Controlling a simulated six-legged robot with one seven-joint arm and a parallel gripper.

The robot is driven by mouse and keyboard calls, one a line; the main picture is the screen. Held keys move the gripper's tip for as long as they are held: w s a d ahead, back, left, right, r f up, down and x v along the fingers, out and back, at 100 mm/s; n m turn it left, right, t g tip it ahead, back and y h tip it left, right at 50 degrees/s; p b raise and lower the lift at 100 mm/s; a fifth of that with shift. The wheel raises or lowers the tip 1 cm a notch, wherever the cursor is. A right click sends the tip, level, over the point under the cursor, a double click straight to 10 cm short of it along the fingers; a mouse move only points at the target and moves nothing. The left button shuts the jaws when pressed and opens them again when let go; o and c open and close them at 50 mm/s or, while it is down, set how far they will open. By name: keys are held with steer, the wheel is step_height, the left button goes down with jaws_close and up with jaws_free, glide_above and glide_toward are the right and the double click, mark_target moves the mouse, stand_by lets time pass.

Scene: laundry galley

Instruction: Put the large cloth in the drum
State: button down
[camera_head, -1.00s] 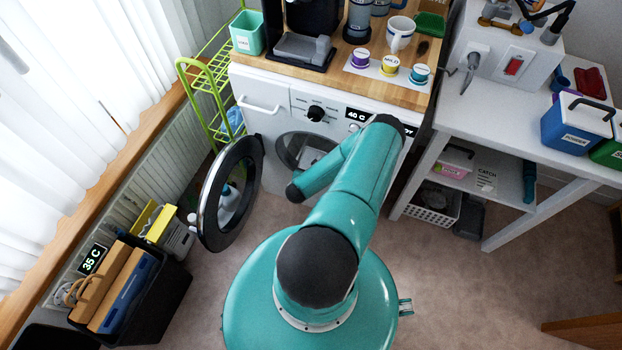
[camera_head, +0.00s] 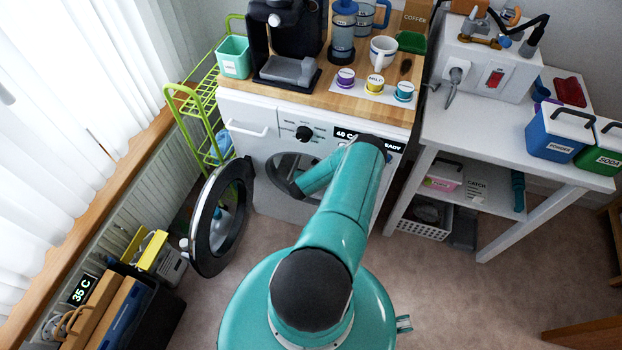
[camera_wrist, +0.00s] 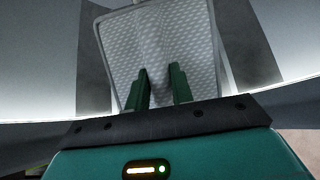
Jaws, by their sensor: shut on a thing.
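The large cloth (camera_wrist: 185,45) is pale grey with a fine woven texture. In the wrist view it hangs ahead of and between my gripper's (camera_wrist: 160,80) two dark green fingers, which are shut on it at a fold. In the head view my gripper and the cloth are hidden behind my arm. The drum opening (camera_head: 282,168) is a dark round hole in the white washing machine's front, partly covered by my arm. Curved grey surfaces surround the cloth in the wrist view; I cannot tell how far inside the drum it is.
The washer's round door (camera_head: 239,232) stands open to the left of the opening. A green wire rack (camera_head: 187,105) stands beside the washer. A white table (camera_head: 455,128) with a shelf stands to the right. Bare floor (camera_head: 455,290) lies at the lower right.

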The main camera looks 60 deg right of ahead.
steer(key=d, duration=0.3)
steer(key=d+f, duration=0.1)
steer(key=d, duration=0.1)
steer(key=shift+w+d, duration=0.2)
steer(key=shift+w, duration=0.2)
steer(key=shift+d+f, duration=0.1)
steer(key=shift+f, duration=1)
steer(key=c, duration=0.6)
jaws_free()
steer(key=shift+r, duration=0.1)
steer(key=shift+v, duration=7)
